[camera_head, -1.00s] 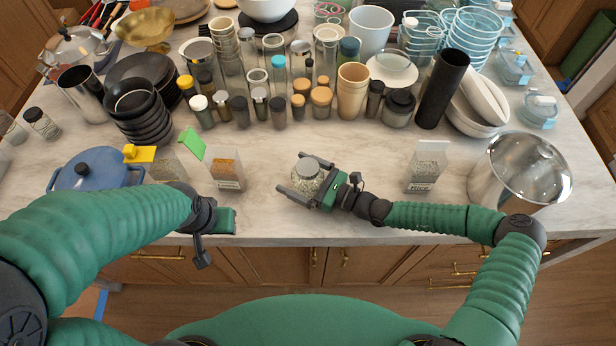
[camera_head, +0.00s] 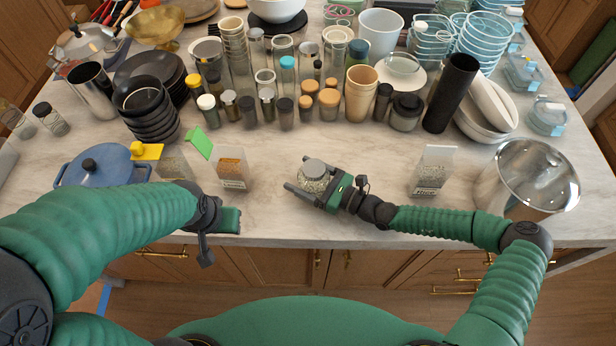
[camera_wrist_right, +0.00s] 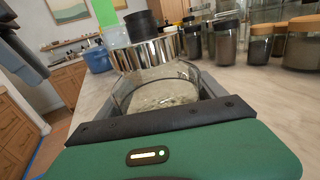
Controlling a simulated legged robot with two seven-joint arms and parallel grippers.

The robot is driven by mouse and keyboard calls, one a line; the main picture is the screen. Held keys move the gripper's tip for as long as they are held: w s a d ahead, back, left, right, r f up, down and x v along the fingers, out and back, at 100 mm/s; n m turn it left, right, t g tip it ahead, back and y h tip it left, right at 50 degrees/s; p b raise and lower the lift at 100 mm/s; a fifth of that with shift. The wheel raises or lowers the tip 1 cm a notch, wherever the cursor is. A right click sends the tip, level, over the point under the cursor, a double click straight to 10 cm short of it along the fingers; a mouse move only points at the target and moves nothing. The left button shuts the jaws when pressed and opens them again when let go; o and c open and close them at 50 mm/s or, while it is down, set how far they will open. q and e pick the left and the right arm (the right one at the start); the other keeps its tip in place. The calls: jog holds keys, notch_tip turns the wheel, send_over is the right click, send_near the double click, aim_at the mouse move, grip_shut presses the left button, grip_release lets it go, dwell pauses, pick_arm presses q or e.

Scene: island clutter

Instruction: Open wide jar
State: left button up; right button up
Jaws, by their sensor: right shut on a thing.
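The wide jar (camera_head: 314,178) is a squat clear jar with pale contents and a grey lid, upright near the front of the counter. In the right wrist view the jar (camera_wrist_right: 160,92) shows its glass body under a shiny metal band and a dark knob. My right gripper (camera_head: 312,188) is shut on the jar, with its fingers on either side of the body. My left gripper (camera_head: 229,220) is at the counter's front edge, left of the jar and apart from it. Its fingers are too hidden to tell if they are open.
A clear box with a green lid (camera_head: 232,168) stands left of the jar, and a clear box (camera_head: 433,170) stands to its right. A large metal pot (camera_head: 522,180) is at the right, a blue pot (camera_head: 98,166) at the left. Several jars crowd the back. The counter around the jar is clear.

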jog(key=shift+r, duration=0.65)
notch_tip(320, 180, up, 2)
jog(key=shift+r, duration=0.2)
jog(key=s+d+r, duration=0.1)
jog(key=s+d, duration=0.3)
jog(key=s, duration=1.1)
jog(key=shift+s+d+r, duration=0.15)
jog(key=shift+s+r, duration=0.05)
jog(key=shift+s, duration=0.05)
jog(key=o, duration=1.1)
jog(key=c, duration=1.5)
